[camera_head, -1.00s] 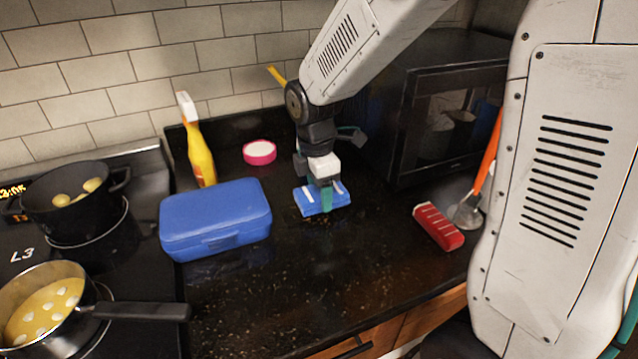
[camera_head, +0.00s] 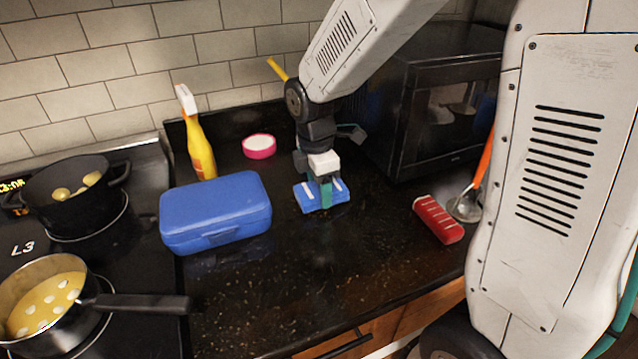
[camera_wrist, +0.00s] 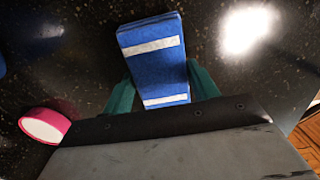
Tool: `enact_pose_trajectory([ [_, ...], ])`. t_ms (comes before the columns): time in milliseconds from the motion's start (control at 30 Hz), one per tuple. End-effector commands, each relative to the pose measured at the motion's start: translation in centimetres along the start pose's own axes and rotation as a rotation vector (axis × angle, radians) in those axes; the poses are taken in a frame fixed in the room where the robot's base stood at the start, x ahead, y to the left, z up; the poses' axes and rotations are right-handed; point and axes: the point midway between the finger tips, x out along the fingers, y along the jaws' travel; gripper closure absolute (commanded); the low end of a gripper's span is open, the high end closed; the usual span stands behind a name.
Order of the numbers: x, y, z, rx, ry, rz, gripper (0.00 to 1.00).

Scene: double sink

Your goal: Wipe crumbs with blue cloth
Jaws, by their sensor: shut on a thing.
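The blue cloth (camera_head: 307,200) is a folded blue block with white stripes. It also shows in the wrist view (camera_wrist: 156,68), lying between my teal fingers. My gripper (camera_head: 326,190) points down and is shut on the cloth, at the dark counter surface right of the blue box. In the wrist view my gripper (camera_wrist: 160,90) has one finger on each side of the cloth. Small pale specks (camera_head: 290,275) show on the counter in front; I cannot tell crumbs from the stone's own speckle. The counter under the cloth is hidden.
A blue lunch box (camera_head: 215,212) stands left of the cloth. A yellow spray bottle (camera_head: 199,145) and pink tape roll (camera_head: 259,147) are behind. A red striped block (camera_head: 438,219), ladle (camera_head: 466,207) and microwave (camera_head: 440,115) are right. Pots (camera_head: 45,300) sit on the stove. The front counter is clear.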

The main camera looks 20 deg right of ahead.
Motion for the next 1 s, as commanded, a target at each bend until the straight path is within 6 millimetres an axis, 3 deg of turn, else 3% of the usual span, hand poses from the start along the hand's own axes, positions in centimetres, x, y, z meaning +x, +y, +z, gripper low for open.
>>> enact_pose_trajectory([
  [667, 1.1, 0.0, -0.2, 0.000, 0.000, -0.001, 0.77],
  [1000, 0.8, -0.1, -2.8, -0.004, 0.000, -0.001, 0.77],
])
